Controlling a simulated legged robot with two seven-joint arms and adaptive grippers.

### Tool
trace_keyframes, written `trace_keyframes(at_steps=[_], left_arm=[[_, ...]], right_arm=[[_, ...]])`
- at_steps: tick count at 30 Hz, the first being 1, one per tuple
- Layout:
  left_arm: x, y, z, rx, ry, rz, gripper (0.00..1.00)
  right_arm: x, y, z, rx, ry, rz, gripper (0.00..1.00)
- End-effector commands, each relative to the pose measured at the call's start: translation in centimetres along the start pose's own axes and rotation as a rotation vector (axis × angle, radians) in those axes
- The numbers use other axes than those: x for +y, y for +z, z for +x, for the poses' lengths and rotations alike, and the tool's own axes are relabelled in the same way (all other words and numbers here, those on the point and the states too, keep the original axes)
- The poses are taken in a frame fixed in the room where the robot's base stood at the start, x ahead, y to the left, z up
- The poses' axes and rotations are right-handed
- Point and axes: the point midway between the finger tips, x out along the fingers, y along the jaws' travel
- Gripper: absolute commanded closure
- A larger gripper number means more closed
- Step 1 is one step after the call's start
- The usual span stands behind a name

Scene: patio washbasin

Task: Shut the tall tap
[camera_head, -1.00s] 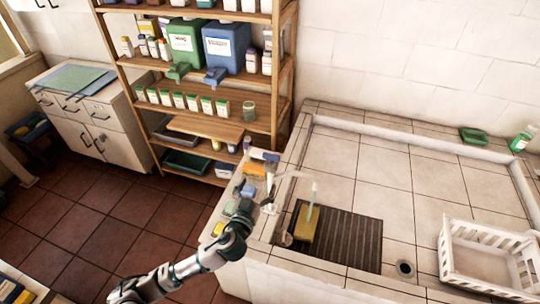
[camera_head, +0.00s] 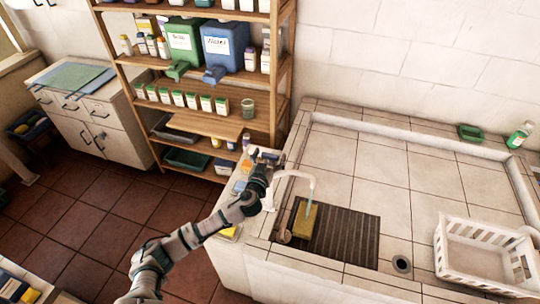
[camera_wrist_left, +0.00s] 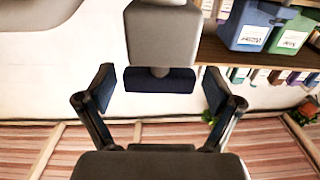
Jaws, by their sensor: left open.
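The tall tap's pale curved spout (camera_head: 296,174) reaches over the basin at its left edge. A pale greenish stream of water (camera_head: 309,193) falls from it, so the tap is running. My left gripper (camera_head: 265,157) is at the tap's upper part and hides much of it. In the left wrist view its two fingers (camera_wrist_left: 160,88) stand wide apart. A grey block with a dark blue end (camera_wrist_left: 160,79), seemingly part of the tap's top, lies between them without visible contact. My right gripper is not in view.
The washbasin (camera_head: 375,172) has a dark slatted mat (camera_head: 348,235) with a yellow sponge (camera_head: 304,222) under the stream. A white crate (camera_head: 484,254) stands at right. A wooden shelf (camera_head: 240,124) with bottles and jugs rises behind my gripper. Small items line the ledge left of the tap.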

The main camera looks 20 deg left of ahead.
Motion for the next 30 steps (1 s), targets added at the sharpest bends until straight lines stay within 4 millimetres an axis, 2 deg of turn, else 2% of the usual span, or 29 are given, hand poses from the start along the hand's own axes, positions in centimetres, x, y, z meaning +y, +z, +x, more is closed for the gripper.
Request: trace_keyframes(at_steps=[1,8,20,30], left_arm=[[0.0,0.0,0.0,0.000,0.000,0.000,0.11],[0.0,0.0,0.0,0.000,-0.001,0.000,0.68],[-0.2,0.1,0.0,-0.001,0.051,0.000,0.69],[-0.3,-0.3,0.0,0.000,0.293,0.002,0.69]], right_arm=[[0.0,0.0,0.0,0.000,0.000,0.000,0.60],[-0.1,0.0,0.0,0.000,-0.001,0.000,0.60],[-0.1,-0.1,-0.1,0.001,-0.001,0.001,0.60],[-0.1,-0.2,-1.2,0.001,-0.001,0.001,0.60]])
